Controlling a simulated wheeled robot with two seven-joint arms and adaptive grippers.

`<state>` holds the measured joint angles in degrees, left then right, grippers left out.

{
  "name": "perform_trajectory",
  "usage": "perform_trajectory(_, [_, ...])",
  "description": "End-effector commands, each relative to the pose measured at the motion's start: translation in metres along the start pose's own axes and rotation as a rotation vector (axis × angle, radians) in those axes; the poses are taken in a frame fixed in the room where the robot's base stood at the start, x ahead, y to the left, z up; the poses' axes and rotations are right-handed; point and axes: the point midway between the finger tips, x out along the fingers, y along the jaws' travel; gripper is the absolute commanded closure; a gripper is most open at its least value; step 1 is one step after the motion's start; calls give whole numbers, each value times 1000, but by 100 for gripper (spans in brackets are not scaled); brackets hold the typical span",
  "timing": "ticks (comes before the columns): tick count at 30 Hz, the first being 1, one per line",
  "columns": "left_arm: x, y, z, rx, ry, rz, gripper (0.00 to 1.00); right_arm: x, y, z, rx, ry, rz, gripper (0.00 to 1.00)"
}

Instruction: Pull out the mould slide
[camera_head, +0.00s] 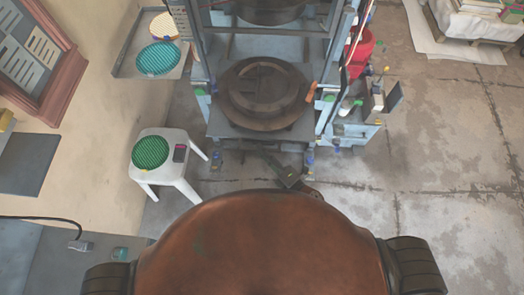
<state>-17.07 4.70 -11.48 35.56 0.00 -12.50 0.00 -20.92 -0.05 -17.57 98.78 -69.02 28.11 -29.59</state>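The blue-grey press frame (203,68) stands upright ahead of me. A round, dark brown mould (263,82) sits low between its posts, apparently on the mould slide; I cannot make out the slide's own edges. A dark upper plate (268,10) is above it at the top of the picture. My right gripper (262,153) is small and dark, low in front of the press, just below its front edge, and points up and left. Whether it touches the press or is open or shut I cannot tell. My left gripper is not in view.
A white stool (177,176) with a green round plate (150,152) stands left of the press. A shelf (125,62) with a teal plate (158,58) is at the wall. A red bucket (360,48) stands right. The concrete floor (450,170) at right is clear.

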Motion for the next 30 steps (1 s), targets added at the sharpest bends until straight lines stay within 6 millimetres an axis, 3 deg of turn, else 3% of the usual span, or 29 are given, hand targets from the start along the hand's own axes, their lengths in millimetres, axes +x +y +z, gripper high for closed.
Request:
perform_trajectory(5, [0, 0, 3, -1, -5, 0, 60, -16, -1, 0, 1, -1, -3, 83])
perform_trajectory(19, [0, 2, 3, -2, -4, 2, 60, -104, -1, -1, 0, 0, -3, 83])
perform_trajectory(24, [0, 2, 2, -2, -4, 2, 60, -118, 0, 0, 0, -1, -1, 83])
perform_trajectory(30, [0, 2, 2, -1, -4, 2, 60, -120, 0, 0, -1, 0, 0, 83])
